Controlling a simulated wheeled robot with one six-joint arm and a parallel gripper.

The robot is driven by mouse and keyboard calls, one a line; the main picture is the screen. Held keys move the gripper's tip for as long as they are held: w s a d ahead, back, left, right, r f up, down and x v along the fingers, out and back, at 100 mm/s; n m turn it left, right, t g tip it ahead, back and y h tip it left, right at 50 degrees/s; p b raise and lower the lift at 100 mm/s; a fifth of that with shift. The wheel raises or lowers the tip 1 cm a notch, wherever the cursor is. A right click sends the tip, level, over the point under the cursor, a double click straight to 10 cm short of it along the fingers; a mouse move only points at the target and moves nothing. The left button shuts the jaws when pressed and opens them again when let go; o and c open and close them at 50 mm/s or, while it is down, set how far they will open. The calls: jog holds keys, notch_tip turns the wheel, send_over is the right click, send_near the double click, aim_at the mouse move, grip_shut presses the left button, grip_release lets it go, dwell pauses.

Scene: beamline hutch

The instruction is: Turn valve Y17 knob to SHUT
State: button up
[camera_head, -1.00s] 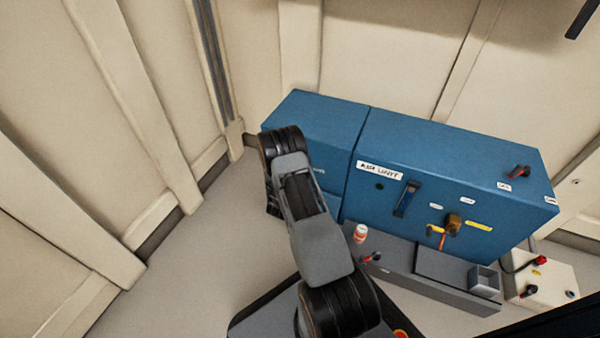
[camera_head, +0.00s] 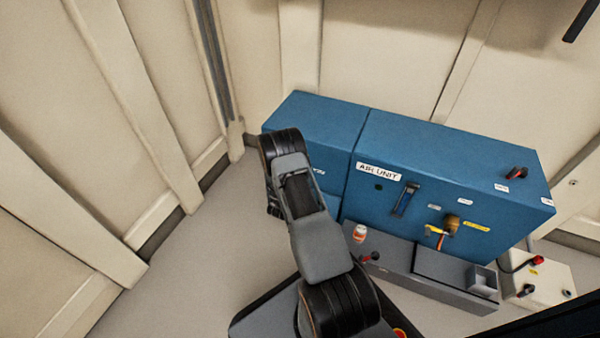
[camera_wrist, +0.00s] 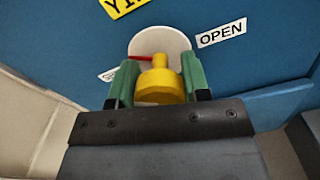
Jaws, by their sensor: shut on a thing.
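The yellow knob (camera_wrist: 158,90) sits in front of a round white disc (camera_wrist: 160,42) on a blue panel in the wrist view. My gripper (camera_wrist: 159,79) has its two green fingers shut on the knob, one on each side. A red pointer (camera_wrist: 140,57) sticks out to the left from the knob. An OPEN label (camera_wrist: 221,32) is right of the disc. A second white label (camera_wrist: 107,75) at the left is mostly hidden by a finger. A yellow tag (camera_wrist: 122,6) above is cut off after "YI". In the head view my arm hides the gripper and this knob.
The blue air unit (camera_head: 400,145) has a dark lever (camera_head: 405,199), a brown-yellow knob (camera_head: 451,223) and a red-handled switch (camera_head: 516,173). A white box (camera_head: 545,283) stands right. Floor at left is clear.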

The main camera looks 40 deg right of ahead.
jog(key=n, duration=0.3)
jog(key=n+p, duration=0.1)
jog(key=n, duration=0.1)
jog(key=shift+s+d+f+n, duration=0.1)
jog(key=shift+s+d+n, duration=0.1)
jog(key=shift+s+n, duration=0.1)
jog(key=shift+n, duration=0.3)
jog(key=o, duration=0.9)
jog(key=shift+o, duration=0.2)
jog(key=shift+w+a, duration=0.1)
jog(key=shift+w, duration=0.05)
jog(key=shift+a, duration=0.2)
jog(key=p+v, duration=0.4)
jog(key=v, duration=0.9)
jog(key=shift+s+a, duration=0.15)
jog(key=shift+s, duration=0.1)
